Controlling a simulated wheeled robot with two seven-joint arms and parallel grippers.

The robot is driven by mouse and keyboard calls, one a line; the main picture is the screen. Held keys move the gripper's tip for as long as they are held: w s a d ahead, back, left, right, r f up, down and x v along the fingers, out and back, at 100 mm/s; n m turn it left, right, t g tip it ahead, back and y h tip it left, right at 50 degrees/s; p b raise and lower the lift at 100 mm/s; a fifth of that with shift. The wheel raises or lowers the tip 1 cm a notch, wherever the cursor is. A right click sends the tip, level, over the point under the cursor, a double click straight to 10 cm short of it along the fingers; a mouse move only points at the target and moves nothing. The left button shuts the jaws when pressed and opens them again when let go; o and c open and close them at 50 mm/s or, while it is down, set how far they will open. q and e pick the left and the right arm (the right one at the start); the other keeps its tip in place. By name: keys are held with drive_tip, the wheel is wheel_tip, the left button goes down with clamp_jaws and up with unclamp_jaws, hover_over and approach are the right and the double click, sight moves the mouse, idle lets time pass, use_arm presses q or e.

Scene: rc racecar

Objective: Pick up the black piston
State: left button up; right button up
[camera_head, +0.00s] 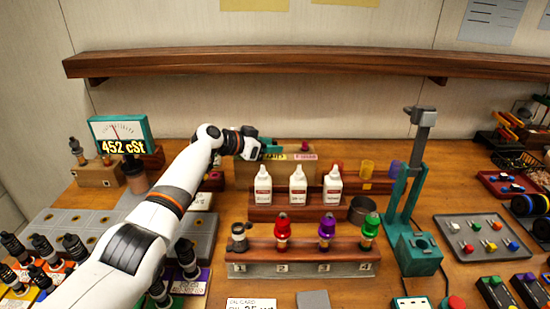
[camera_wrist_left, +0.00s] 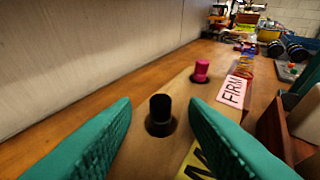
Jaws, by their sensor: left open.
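The black piston (camera_wrist_left: 160,108) stands upright in a hole of a wooden block (camera_wrist_left: 156,151) in the left wrist view. It shows between the two teal fingers of my left gripper (camera_head: 272,147), which is open with nothing held. I cannot tell whether either finger touches it. A pink piston (camera_wrist_left: 201,69) stands farther along the same block, beside a label reading FIRM (camera_wrist_left: 232,91). In the head view my left gripper is over the left part of the block (camera_head: 246,178), and the black piston is not discernible there. My right gripper is not in view.
White bottles (camera_head: 298,187) stand in a rack in front of the block. A teal stand (camera_head: 404,192) rises to the right. A rack with colored-topped pieces (camera_head: 302,268) is nearer. A wooden shelf (camera_head: 300,62) runs along the wall above.

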use_arm(q)
drive_tip(key=shift+r, duration=0.1)
clamp_jaws()
idle(0.3)
wheel_tip(320, 180, up, 24)
drive_tip(key=p, duration=1)
idle(1.1)
